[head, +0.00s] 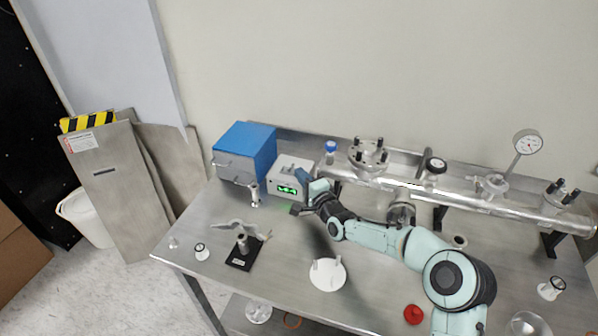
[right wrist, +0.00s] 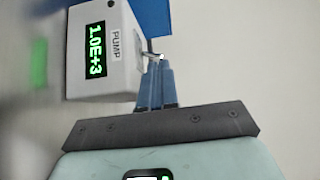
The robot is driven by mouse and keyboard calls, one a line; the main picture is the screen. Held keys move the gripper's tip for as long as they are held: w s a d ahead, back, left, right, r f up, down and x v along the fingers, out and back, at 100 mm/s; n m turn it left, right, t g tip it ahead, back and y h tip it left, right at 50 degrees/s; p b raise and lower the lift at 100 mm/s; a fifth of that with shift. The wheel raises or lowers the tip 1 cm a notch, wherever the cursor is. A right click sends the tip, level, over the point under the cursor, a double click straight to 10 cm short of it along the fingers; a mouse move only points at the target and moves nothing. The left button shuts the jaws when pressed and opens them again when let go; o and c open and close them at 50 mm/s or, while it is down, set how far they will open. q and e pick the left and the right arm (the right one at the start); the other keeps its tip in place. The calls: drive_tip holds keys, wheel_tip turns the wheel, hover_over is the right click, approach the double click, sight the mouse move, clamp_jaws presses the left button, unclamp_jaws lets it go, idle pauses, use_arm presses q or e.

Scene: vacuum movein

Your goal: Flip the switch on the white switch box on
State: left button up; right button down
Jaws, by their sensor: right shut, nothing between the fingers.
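The white switch box (head: 291,166) stands near the back of the metal table, beside a blue box. Its green display is lit. In the right wrist view the white box (right wrist: 122,78) shows a PUMP label and a display reading 1.0E+3. My right gripper (head: 302,174) is at the right side of the box. In the right wrist view its blue fingers (right wrist: 157,66) are together and empty, with their tips beside the label. A small light-coloured piece, perhaps the switch (right wrist: 156,57), shows at the tips; its position and any contact are unclear. My left gripper is not in view.
The blue box (head: 247,146) stands left of the white box. A long metal pipe assembly (head: 460,192) with gauges runs along the back right. A white disc (head: 327,276), a black-based stand (head: 243,254) and a red knob (head: 413,314) sit in front.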

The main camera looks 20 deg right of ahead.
drive_tip(key=shift+x, duration=0.95)
